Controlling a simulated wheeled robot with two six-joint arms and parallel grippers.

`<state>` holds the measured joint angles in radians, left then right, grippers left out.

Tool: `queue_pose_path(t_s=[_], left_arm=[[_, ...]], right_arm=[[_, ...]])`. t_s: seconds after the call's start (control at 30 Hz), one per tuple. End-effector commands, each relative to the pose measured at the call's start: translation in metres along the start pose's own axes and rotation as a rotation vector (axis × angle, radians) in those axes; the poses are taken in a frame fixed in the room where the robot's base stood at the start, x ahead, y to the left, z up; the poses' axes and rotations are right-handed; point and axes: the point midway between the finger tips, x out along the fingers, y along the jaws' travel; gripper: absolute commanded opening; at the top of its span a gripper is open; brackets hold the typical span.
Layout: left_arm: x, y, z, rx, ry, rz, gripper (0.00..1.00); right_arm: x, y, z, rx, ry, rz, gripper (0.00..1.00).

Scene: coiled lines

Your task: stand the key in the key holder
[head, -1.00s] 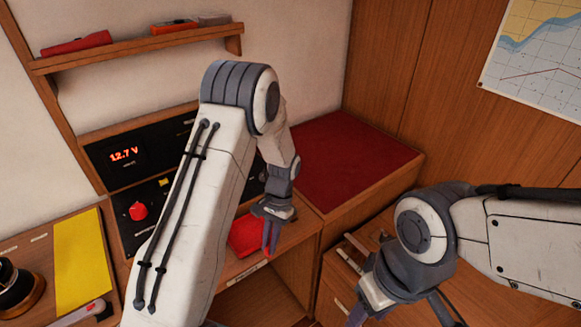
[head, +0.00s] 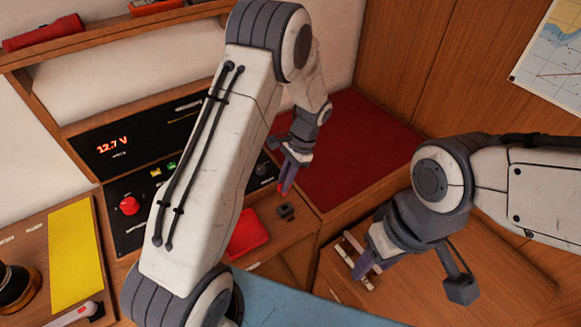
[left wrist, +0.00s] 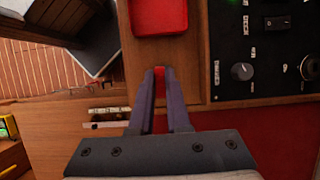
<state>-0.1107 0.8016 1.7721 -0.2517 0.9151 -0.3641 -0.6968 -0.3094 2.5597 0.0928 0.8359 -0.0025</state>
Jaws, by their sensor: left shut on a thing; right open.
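My left gripper (head: 287,182) is shut on a small red thing, which I take to be the key (head: 281,188). It is held above the wooden counter; in the left wrist view the red key (left wrist: 159,88) shows between the fingers, mostly hidden by them. A small dark block, probably the key holder (head: 287,211), stands on the counter just below the gripper in the head view. I cannot make out its slot. My right gripper (head: 365,269) is open and empty, low over the wooden surface at the right.
A red tray (head: 248,236) lies on the counter left of the dark block; it also shows in the left wrist view (left wrist: 158,18). Behind is a black panel with a red knob (head: 129,205). A red cushion (head: 350,150) lies at the back right.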

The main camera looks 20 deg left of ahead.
Motion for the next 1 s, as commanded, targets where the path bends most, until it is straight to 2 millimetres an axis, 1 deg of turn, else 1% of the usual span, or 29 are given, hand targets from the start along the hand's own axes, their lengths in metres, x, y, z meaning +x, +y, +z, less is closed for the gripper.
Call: queue_pose_path(t_s=[0.27, 0.73, 0.87, 1.0], left_arm=[[0.010, 0.001, -0.005, 0.002, 0.000, 0.000, 0.00], [0.051, 0.000, -0.020, -0.001, -0.001, 0.001, 0.00], [0.056, 0.000, -0.022, -0.001, -0.001, 0.001, 0.00], [0.056, 0.000, -0.022, -0.001, 0.000, 0.001, 0.00]], right_arm=[[0.010, 0.001, 0.001, 0.001, 0.000, 0.000, 0.51], [0.047, 0.003, 0.003, 0.005, 0.000, 0.000, 0.51], [0.051, 0.004, 0.003, 0.005, 0.000, 0.000, 0.51], [0.052, 0.004, 0.003, 0.005, 0.000, 0.000, 0.51]])
